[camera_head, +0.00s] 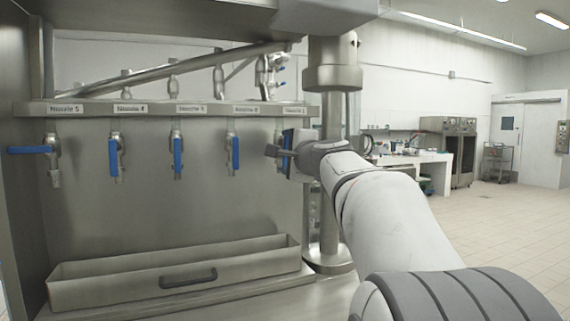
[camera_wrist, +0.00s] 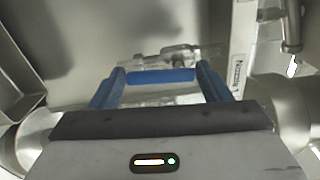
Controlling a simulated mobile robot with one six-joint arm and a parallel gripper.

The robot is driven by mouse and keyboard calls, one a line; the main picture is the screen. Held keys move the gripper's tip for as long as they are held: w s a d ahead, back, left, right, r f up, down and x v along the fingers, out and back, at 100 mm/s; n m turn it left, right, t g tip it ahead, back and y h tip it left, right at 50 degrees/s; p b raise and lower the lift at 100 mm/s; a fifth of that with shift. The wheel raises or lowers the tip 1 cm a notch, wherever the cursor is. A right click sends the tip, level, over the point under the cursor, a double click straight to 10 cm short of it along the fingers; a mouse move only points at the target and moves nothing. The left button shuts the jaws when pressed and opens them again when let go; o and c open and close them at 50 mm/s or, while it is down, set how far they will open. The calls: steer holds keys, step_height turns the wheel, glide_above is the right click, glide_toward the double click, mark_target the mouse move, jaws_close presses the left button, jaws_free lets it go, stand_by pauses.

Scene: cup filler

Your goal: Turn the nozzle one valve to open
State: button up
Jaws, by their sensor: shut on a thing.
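The nozzle one valve is at the right end of the nozzle row, mostly hidden behind my gripper (camera_head: 284,149) in the head view. In the wrist view its blue handle (camera_wrist: 162,76) lies across the picture between my two blue-sided fingers, with the metal valve body (camera_wrist: 178,54) just beyond it. My gripper is shut on this handle. The Nozzle 1 label (camera_wrist: 239,78) runs up the picture at the right, so the handle appears to hang vertically.
Nozzle 2 (camera_head: 233,152), nozzle 3 (camera_head: 178,156) and nozzle 4 (camera_head: 114,159) have blue handles hanging down. The nozzle 5 handle (camera_head: 30,150) points sideways. A metal tray (camera_head: 175,278) lies below. A thick steel post (camera_head: 330,225) stands close beside my gripper.

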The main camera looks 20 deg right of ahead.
steer(key=shift+d+f+n+b, duration=0.1)
steer(key=shift+f+n+b, duration=0.05)
steer(key=shift+n+b, duration=0.3)
steer(key=shift+n, duration=0.25)
steer(key=o, duration=1)
steer(key=shift+s, duration=0.1)
steer(key=s+b, duration=0.1)
steer(key=s, duration=0.6)
steer(key=shift+s, duration=0.3)
